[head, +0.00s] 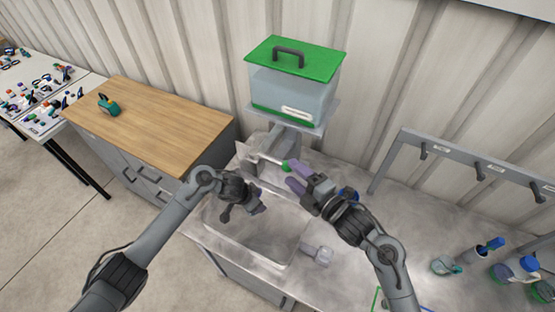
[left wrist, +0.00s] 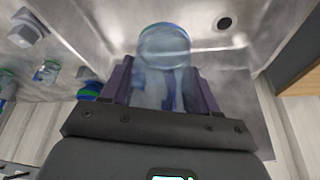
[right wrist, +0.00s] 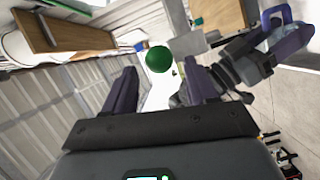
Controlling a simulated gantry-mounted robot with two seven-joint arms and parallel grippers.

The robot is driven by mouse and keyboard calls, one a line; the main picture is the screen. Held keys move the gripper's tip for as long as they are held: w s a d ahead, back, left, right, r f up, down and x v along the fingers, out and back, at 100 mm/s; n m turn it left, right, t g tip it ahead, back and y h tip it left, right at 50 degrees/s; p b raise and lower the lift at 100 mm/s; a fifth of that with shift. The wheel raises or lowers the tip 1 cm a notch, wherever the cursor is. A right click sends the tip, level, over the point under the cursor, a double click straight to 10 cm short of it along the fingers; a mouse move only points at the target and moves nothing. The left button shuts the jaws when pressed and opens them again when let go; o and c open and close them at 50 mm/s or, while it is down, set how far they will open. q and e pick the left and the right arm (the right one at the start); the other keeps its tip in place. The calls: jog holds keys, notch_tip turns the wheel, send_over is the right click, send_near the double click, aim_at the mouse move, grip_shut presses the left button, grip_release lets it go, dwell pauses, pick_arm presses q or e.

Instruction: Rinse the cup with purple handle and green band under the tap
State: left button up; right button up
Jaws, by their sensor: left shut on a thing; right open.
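My left gripper (head: 262,209) is low over the sink basin (head: 292,262). In the left wrist view its purple fingers are shut on a clear, bluish cup (left wrist: 163,48), whose round end faces the camera. The cup (right wrist: 273,18) also shows at the upper right of the right wrist view. My right gripper (head: 291,178) is open, close to the green knob (head: 287,165) at the tap. In the right wrist view the green knob (right wrist: 158,59) appears ahead, between the open fingers; contact is not visible.
A clear tank (head: 295,90) with a green lid stands above the tap. A small clear-grey object (head: 320,255) sits right of the basin. Several cups and bottles (head: 480,252) stand at the right, below a hook rack (head: 460,160). A wooden-topped cabinet (head: 150,120) is at left.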

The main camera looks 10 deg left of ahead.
aim_at(284, 167)
jog(key=x, duration=0.7)
jog(key=shift+w+a, duration=0.1)
jog(key=shift+a, duration=0.1)
grip_shut()
